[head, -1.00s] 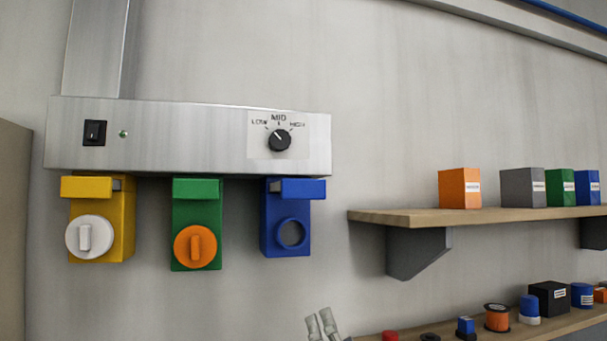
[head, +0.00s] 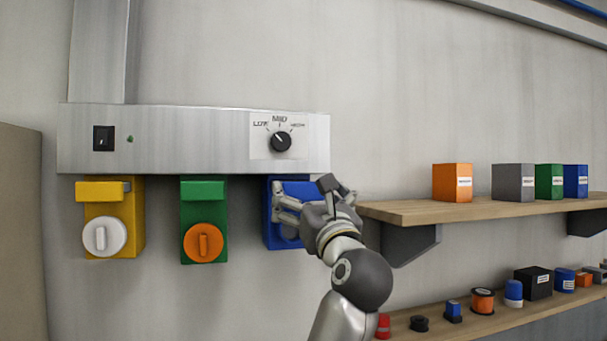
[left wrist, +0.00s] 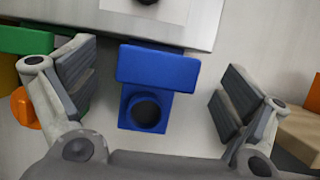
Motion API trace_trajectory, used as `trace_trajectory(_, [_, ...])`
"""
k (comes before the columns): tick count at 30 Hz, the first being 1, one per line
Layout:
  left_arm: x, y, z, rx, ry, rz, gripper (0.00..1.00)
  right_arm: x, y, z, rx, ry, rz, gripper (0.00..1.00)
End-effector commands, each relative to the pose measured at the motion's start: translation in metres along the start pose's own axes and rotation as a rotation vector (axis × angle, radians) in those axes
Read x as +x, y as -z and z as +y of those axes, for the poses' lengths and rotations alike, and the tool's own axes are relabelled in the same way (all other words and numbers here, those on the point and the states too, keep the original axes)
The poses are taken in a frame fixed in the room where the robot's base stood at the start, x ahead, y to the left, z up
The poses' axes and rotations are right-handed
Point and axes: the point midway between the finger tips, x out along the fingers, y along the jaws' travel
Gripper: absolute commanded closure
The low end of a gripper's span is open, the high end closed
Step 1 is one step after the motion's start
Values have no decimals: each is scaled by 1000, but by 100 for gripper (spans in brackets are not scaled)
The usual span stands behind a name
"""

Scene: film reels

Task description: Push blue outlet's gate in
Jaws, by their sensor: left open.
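The blue outlet (head: 268,232) hangs under the right part of the metal duct, largely covered by my gripper in the head view. In the left wrist view its body (left wrist: 128,112) has a round open port. Its blue gate (left wrist: 158,66) is a wide slab across the top, jutting out in front of the body. My left gripper (head: 284,212) is open and empty in front of the outlet. In the left wrist view its fingers (left wrist: 156,95) stand apart on either side of the gate and body, with gaps on both sides. My right gripper is not in view.
Yellow (head: 133,217) and green (head: 215,191) outlets with caps hang to the left. The metal duct (head: 200,140) with a switch and dial is just above. A wooden shelf (head: 430,212) with boxes lies close right; a lower shelf (head: 450,330) holds small items.

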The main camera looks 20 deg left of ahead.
Motion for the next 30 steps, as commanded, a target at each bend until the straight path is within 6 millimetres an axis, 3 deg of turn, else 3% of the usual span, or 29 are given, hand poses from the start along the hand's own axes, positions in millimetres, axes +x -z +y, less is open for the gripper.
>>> trace_trajectory(3, [20, -4, 0, 3, -1, 0, 4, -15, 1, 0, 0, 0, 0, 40])
trace_trajectory(9, [36, -2, 0, 2, 0, -1, 4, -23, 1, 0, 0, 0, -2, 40])
trace_trajectory(20, [40, 0, 0, 1, 0, -1, 4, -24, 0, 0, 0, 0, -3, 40])
trace_trajectory(30, [39, 0, 0, 1, 0, 0, 47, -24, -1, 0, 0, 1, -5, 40])
